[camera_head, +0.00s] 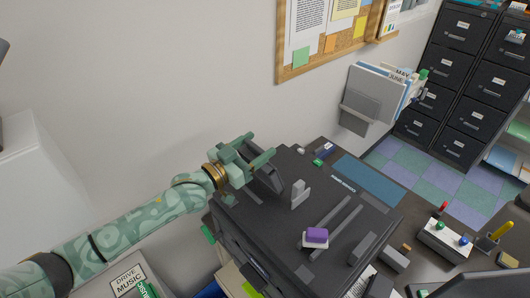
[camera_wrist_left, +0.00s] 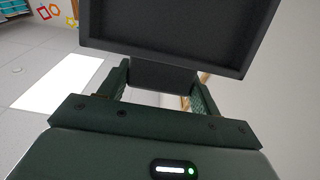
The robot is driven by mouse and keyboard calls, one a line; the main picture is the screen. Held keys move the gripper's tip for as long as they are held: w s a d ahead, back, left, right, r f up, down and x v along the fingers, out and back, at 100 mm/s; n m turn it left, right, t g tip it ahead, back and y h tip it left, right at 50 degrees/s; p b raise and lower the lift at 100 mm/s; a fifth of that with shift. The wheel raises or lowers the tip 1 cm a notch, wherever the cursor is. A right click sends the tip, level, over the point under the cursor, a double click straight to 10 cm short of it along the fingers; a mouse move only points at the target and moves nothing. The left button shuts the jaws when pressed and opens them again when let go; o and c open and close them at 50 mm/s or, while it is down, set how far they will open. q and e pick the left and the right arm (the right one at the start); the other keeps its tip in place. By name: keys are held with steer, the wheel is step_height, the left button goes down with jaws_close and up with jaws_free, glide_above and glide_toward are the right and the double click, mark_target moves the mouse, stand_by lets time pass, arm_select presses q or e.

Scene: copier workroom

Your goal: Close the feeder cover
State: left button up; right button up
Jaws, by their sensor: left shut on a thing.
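The feeder cover (camera_head: 268,178) is a small dark panel standing tilted up at the back left of the dark copier (camera_head: 285,222). My left gripper (camera_head: 252,162) reaches it from the left and is shut on it. In the left wrist view the cover (camera_wrist_left: 180,28) fills the top as a dark framed panel. Its narrower tab sits between the two fingers of my left gripper (camera_wrist_left: 161,84). The cover's lower edge is hard to make out against the copier top. My right gripper is in neither view.
A control box (camera_head: 443,238) with coloured knobs is at the right. A file holder (camera_head: 367,103) hangs on the wall behind. Filing cabinets (camera_head: 470,75) stand beyond.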

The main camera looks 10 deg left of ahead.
arm_select(q)
steer(key=s+a+f+t+b, duration=0.1)
steer(key=b, duration=0.1)
steer(key=s+a+f+t+h+b, duration=0.1)
steer(key=b, duration=0.1)
steer(key=s+f+t+h+b, duration=0.1)
steer(key=s+f+b, duration=0.1)
steer(key=shift+s+a, duration=0.1)
steer(key=shift+a, duration=0.3)
steer(key=shift+t+h, duration=0.3)
steer(key=shift+t, duration=0.4)
steer(key=s+f+b, duration=0.1)
steer(key=f+b, duration=0.1)
steer(key=s+a+f+b, duration=0.1)
steer(key=f+b, duration=0.1)
steer(key=f, duration=0.1)
steer(key=s+a+f+b, duration=0.1)
steer(key=f+b, duration=0.1)
steer(key=shift+s+a+f, duration=0.2)
steer(key=shift+s+f, duration=0.05)
steer(key=shift+s, duration=0.1)
steer(key=shift+s+a+f+b, duration=0.15)
steer(key=shift+f+b, duration=0.8)
steer(key=shift+f, duration=0.55)
steer(key=o, duration=1.4)
steer(key=shift+r, duration=0.15)
